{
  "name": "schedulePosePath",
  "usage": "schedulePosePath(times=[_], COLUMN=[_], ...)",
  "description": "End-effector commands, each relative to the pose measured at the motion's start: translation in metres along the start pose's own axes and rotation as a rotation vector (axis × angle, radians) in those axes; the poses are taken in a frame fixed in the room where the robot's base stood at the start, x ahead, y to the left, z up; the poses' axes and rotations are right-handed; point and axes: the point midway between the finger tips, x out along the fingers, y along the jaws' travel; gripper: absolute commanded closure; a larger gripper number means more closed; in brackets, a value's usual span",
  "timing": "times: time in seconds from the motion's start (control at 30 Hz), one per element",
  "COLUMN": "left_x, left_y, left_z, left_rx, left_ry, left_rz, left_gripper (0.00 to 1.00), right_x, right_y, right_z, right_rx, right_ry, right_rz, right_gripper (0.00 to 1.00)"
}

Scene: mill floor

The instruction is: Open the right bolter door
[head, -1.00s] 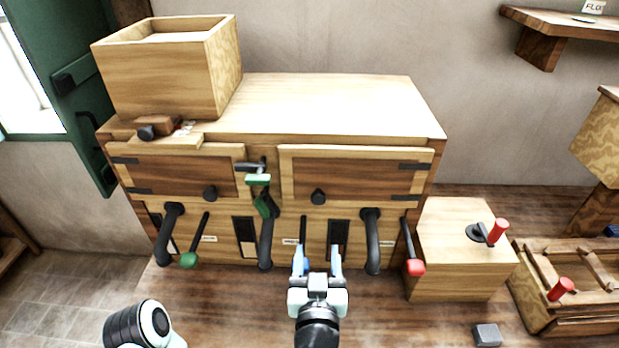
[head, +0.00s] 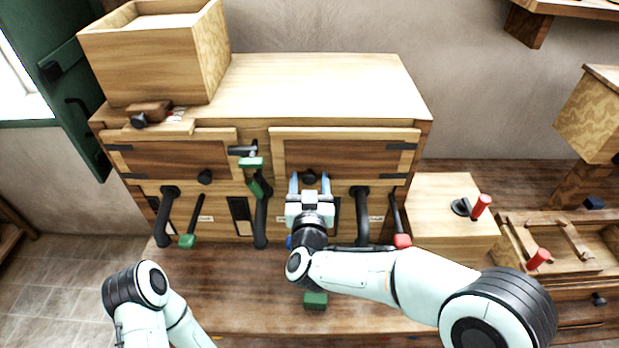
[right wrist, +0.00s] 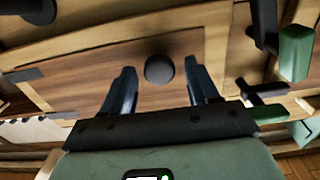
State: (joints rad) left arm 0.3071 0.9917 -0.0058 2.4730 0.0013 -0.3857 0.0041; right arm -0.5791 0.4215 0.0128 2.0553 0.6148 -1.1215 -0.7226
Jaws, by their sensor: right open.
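The right bolter door (head: 350,155) is a brown wood panel with a pale frame and dark hinges at its right side. It looks shut, flush with the cabinet front. Its round dark knob (head: 310,176) is near the lower left of the panel. My right gripper (head: 310,181) is open in front of the knob. In the right wrist view the knob (right wrist: 159,69) shows between the two spread fingers (right wrist: 160,80), with gaps on both sides. Whether the fingertips reach around it I cannot tell. My left arm shows at lower left, its gripper out of view.
The left door (head: 170,158) has its own knob. A green-handled latch (head: 252,163) hangs between the doors. Dark curved pipes (head: 362,215) and a red-tipped lever (head: 401,235) stand below. A wooden box (head: 455,205) is at right.

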Motion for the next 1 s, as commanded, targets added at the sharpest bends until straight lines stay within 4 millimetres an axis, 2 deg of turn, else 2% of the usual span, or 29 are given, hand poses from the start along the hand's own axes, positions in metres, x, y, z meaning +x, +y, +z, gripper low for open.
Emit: schedulePosePath(times=[0.3,0.37,0.4,0.5,0.77,1.0], left_x=[-0.001,-0.001,-0.001,-0.001,0.004,0.032], left_y=[0.0,0.0,0.0,0.0,-0.003,-0.017], left_z=[0.0,0.0,0.0,0.0,0.003,0.017], left_rx=[0.0,0.0,0.0,0.0,-0.001,-0.009], left_ry=[0.0,0.0,0.0,0.0,-0.004,-0.024], left_rz=[0.0,0.0,0.0,0.0,-0.001,-0.008], left_gripper=[0.57,0.57,0.57,0.57,0.57,0.57], right_x=[0.003,0.003,0.003,0.003,-0.001,-0.022], right_y=[0.0,0.0,0.0,0.0,0.001,0.009], right_z=[0.001,0.001,0.001,0.001,0.002,0.005], right_rx=[0.0,0.0,0.0,0.0,0.0,0.002], right_ry=[0.0,0.0,0.0,0.0,0.001,0.002], right_rz=[0.0,0.0,0.0,0.0,-0.012,-0.096], right_gripper=[0.4,0.57,0.7,1.0,1.0,1.0])
